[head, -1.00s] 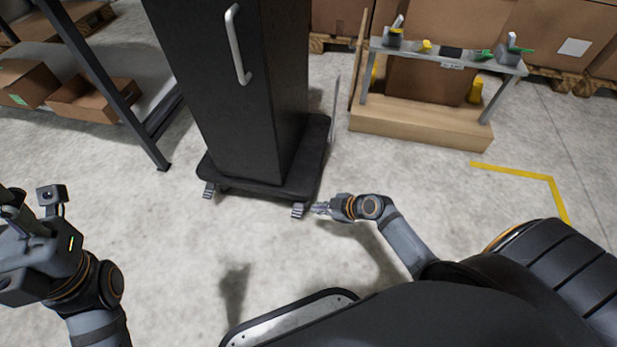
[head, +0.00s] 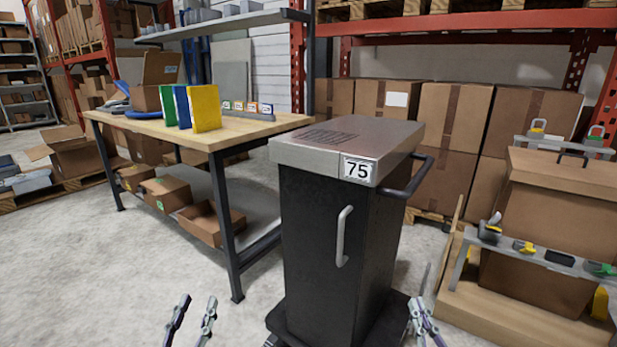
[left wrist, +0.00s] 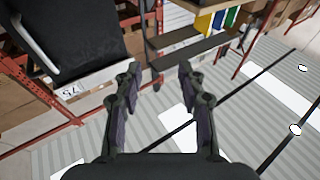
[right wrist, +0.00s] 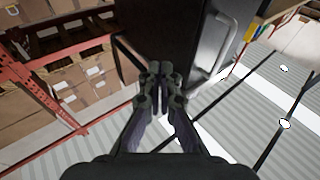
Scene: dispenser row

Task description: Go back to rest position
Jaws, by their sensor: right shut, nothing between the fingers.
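My left gripper (head: 192,320) shows at the bottom of the head view, its two fingers apart with bare floor behind them. In the left wrist view the left gripper (left wrist: 160,88) is open and empty. My right gripper (head: 426,318) shows at the bottom right of the head view, in front of the cart's lower right side. In the right wrist view the right gripper (right wrist: 160,72) has its fingertips together with nothing between them. Both grippers appear clear of other things.
A black cart (head: 335,240) with a grey top and number 75 stands ahead. A workbench (head: 262,128) with green, blue and yellow binders is behind it at left.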

